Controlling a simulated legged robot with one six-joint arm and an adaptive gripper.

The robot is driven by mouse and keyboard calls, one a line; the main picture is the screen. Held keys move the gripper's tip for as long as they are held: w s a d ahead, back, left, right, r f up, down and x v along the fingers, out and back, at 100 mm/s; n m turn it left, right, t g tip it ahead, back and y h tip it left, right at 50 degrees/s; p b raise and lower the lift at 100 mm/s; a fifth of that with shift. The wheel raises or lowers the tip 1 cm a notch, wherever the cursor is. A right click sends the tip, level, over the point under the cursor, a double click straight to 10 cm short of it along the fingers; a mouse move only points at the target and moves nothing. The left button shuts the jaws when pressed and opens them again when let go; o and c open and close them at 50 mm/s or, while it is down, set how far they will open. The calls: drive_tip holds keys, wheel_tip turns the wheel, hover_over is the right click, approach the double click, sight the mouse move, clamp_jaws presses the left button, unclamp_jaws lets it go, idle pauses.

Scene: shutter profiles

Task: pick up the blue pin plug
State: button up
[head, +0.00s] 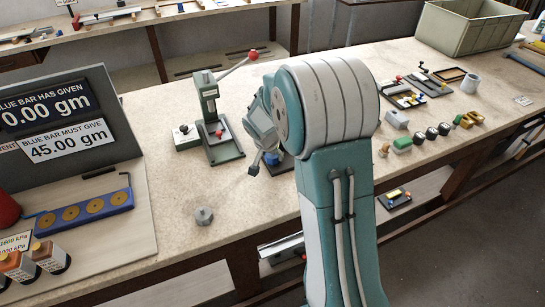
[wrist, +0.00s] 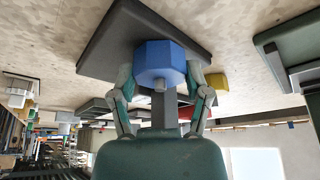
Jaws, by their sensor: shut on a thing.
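The blue pin plug (wrist: 160,60) shows in the wrist view as a faceted blue block with a pale stub facing the camera. My gripper (wrist: 161,88) has a finger on each side of the plug and is shut on it. A dark grey plate (wrist: 105,45) lies directly beyond the plug; I cannot tell whether the plug touches it. In the head view my gripper (head: 256,166) is low over the bench, left of my arm.
A lever press with a red knob (head: 213,115) stands just left of my gripper on the pale bench (head: 165,190). The scale display panel (head: 60,120) is far left. Small parts (head: 430,132) and a bin (head: 465,28) are right.

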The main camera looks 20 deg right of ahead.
drive_tip(key=shift+c, duration=0.5)
drive_tip(key=shift+r, duration=0.45)
wheel_tip(320, 180, up, 2)
drive_tip(key=shift+r, duration=0.25)
drive_tip(key=s+a, duration=1.2)
drive_tip(key=shift+s+a, duration=0.25)
drive_tip(key=shift+a, duration=0.05)
drive_tip(key=shift+s+a, duration=0.1)
drive_tip(key=shift+s, duration=0.15)
